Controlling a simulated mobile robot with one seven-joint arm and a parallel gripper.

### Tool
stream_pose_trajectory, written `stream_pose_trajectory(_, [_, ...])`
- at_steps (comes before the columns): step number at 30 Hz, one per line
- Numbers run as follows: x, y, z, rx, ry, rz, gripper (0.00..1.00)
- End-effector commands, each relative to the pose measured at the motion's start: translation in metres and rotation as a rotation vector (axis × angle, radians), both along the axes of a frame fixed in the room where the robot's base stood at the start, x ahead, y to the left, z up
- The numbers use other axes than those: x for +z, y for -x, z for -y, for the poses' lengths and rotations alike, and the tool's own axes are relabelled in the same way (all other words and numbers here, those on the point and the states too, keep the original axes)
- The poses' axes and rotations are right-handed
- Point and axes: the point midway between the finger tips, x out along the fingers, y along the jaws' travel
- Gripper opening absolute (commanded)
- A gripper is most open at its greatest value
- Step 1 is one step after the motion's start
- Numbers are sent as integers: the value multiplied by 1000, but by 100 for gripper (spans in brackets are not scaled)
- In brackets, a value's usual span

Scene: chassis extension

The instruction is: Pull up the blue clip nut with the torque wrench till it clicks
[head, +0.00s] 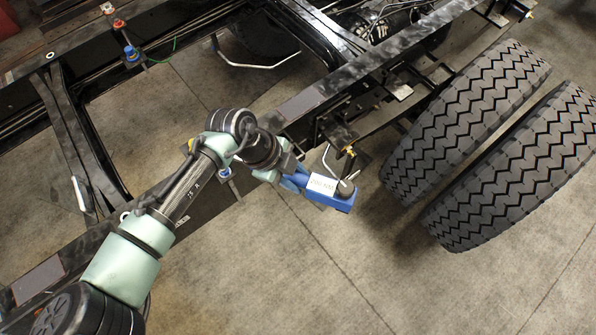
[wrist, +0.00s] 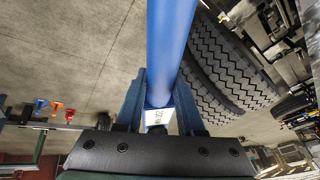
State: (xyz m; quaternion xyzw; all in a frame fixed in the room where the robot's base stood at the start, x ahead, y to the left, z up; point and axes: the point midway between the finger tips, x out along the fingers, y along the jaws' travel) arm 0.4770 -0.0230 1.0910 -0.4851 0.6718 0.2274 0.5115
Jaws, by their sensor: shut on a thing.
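My gripper (head: 292,178) is shut on the blue torque wrench (head: 331,194), which has a white label and a dark round end. In the wrist view the wrench's blue shaft (wrist: 172,40) runs up from between my two blue fingers. The wrench is over the outer side of the black chassis rail, apart from the tyres. A small blue fitting (head: 224,174) shows on the rail beside my arm, and another blue one (head: 131,53) sits farther back with a red part. I cannot tell which is the clip nut.
The black chassis rail (head: 325,88) crosses the head view diagonally. Two large tyres (head: 466,120) stand to the right. A bracket with a yellow fitting (head: 349,151) is close to the wrench. The concrete floor (head: 290,285) in front is clear.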

Motion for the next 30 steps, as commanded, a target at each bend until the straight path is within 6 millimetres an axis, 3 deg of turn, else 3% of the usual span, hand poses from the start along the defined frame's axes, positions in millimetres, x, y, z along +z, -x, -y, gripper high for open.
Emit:
stream_pose_trajectory(16, [0, -1, 0, -3, 4, 4, 0])
stream_pose_trajectory(23, [-25, -1, 0, -4, 2, 3, 0])
stream_pose_trajectory(30, [-62, 0, 0, -4, 3, 3, 0])
